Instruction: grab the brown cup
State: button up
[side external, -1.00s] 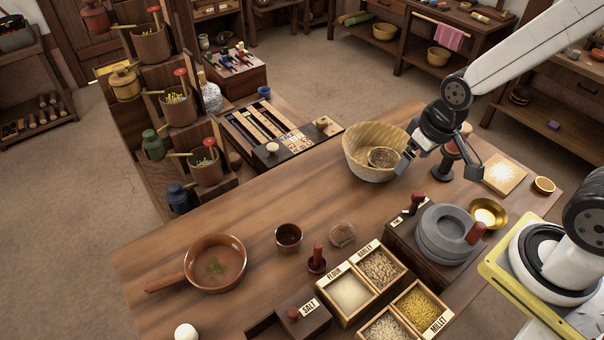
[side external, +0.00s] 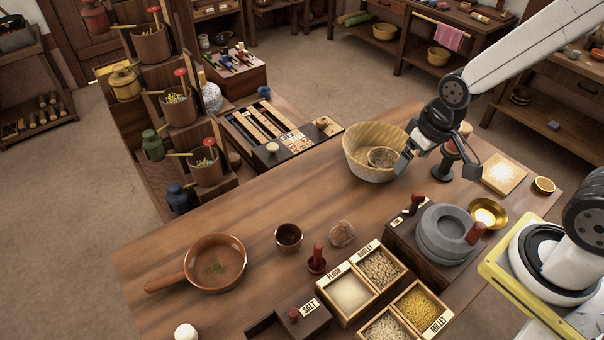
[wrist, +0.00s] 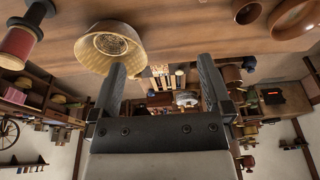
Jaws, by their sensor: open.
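The brown cup (side external: 289,236) stands upright on the wooden table, right of the brown pan, in the side external view. In the wrist view a small round brown vessel at the top edge, beside the pan, looks like the same cup (wrist: 246,10). My gripper (side external: 438,168) is at the far side of the table, well to the right of and beyond the cup, by the woven basket. In the wrist view my gripper (wrist: 163,75) has its fingers spread wide with nothing between them.
The woven basket (side external: 360,155) is beside my left finger. A brown pan (side external: 215,255) lies left of the cup. A glassy lump (side external: 341,235) and a red-handled stamp (side external: 317,259) are close on its right. Grain boxes (side external: 350,290) and a grey quern (side external: 440,240) fill the right.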

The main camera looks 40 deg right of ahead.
jog(key=m+g+y, duration=0.7)
jog(key=m+y, duration=0.5)
jog(key=m, duration=0.2)
send_near(297, 227)
jog(key=x, duration=0.5)
jog(key=shift+w+d+f, duration=0.1)
jog(key=shift+d+f, duration=0.05)
jog(key=shift+f, duration=0.2)
jog(key=shift+w+a+f+m+y, duration=0.15)
jog(key=shift+a+f+m+y, duration=0.15)
jog(key=shift+f+y, duration=0.15)
jog(key=shift+x, duration=1.3)
jog(key=shift+x, duration=2.6)
jog(key=shift+d+f, duration=0.1)
jog(key=shift+f, duration=0.05)
